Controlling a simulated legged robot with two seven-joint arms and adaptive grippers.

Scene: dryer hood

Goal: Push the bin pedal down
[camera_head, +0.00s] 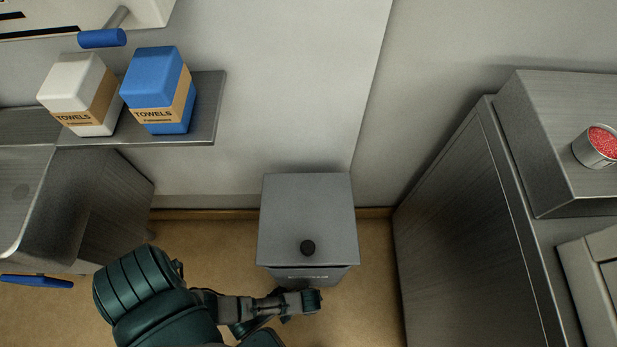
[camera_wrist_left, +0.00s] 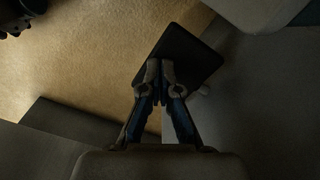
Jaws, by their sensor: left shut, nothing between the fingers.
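My left gripper (camera_head: 305,302) is low in front of the bin's front face. In the left wrist view the left gripper (camera_wrist_left: 160,68) is shut and empty. Its fingertips overlap a dark square plate (camera_wrist_left: 192,52), which looks like the bin pedal. Whether they touch it cannot be told. The pedal is hidden in the head view. My right gripper is not in view.
A shelf (camera_head: 205,115) at the left holds a white towel box (camera_head: 78,85) and a blue towel box (camera_head: 155,80). A steel cabinet (camera_head: 465,230) stands to the right, with a can of red contents (camera_head: 597,147) above. Tan floor (camera_head: 372,270) is clear right of the bin.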

